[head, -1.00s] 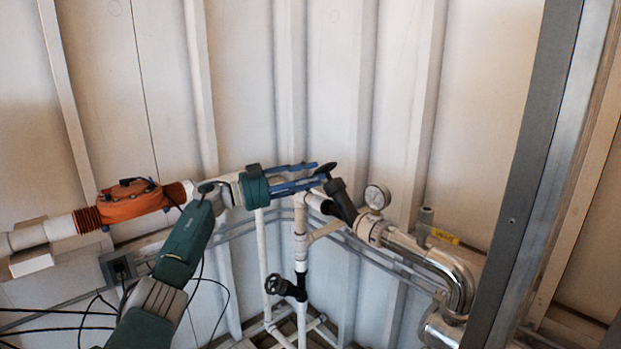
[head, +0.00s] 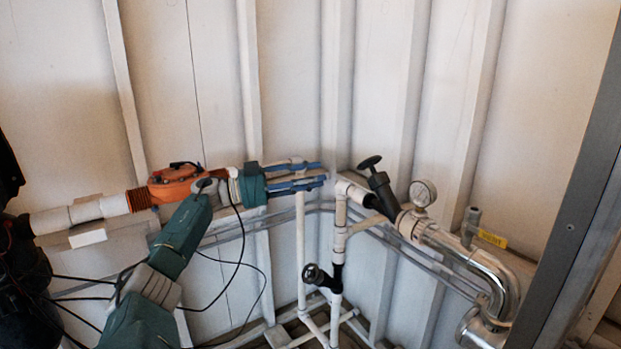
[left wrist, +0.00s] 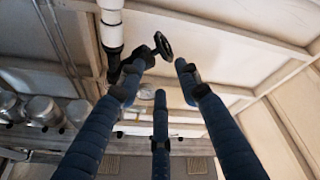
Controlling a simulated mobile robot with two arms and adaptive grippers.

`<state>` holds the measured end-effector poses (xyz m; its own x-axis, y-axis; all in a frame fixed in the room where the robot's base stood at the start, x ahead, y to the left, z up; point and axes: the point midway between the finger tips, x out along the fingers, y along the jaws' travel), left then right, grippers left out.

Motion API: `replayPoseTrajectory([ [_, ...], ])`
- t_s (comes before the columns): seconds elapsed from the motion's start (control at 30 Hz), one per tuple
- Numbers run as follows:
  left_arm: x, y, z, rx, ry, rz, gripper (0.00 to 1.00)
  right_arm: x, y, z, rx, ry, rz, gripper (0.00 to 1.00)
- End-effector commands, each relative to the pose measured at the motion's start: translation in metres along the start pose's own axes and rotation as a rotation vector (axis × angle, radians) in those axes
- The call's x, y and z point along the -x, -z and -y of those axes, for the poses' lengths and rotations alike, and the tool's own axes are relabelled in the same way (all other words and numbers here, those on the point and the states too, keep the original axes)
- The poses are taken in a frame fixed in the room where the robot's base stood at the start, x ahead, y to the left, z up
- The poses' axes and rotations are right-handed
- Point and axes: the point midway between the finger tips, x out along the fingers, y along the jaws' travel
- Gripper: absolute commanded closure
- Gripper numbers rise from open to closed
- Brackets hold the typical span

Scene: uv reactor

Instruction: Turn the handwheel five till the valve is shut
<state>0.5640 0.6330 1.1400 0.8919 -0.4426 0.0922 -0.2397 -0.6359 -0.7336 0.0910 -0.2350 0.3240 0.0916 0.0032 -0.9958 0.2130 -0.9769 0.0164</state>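A black handwheel (head: 370,162) on a black angled valve body (head: 382,190) sits on the pipe at the centre right. It appears to be the wheel also seen ahead in the left wrist view (left wrist: 162,45). A second black handwheel (head: 318,275) is lower, on a white vertical pipe; I cannot tell by a label which is five. My left gripper (head: 323,174) has blue fingers pointing right, left of the upper wheel with a gap in the picture. In the left wrist view its three fingers (left wrist: 160,82) are spread and empty. My right gripper is not in view.
A pressure gauge (head: 422,193) and a shiny bent pipe (head: 485,265) are right of the upper valve. A grey metal post (head: 575,225) stands at the right. White ribbed walls close the corner.

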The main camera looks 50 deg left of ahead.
Motion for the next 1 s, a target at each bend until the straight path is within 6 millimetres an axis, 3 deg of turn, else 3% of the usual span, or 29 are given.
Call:
replayPoseTrajectory([
  [0.4,0.004,0.0,-0.001,0.0,0.0,0.0,0.65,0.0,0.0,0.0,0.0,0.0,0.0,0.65],
  [0.57,-0.014,-0.012,-0.016,0.0,0.04,0.018,0.65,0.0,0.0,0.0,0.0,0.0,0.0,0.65],
  [0.77,-0.066,-0.046,-0.076,0.03,0.204,0.124,0.65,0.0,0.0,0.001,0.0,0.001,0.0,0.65],
  [0.9,-0.084,-0.069,-0.138,0.104,0.317,0.264,0.65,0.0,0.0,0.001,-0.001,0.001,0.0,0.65],
  [1.0,-0.085,-0.084,-0.193,0.182,0.369,0.396,0.65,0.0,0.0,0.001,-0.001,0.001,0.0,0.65],
])
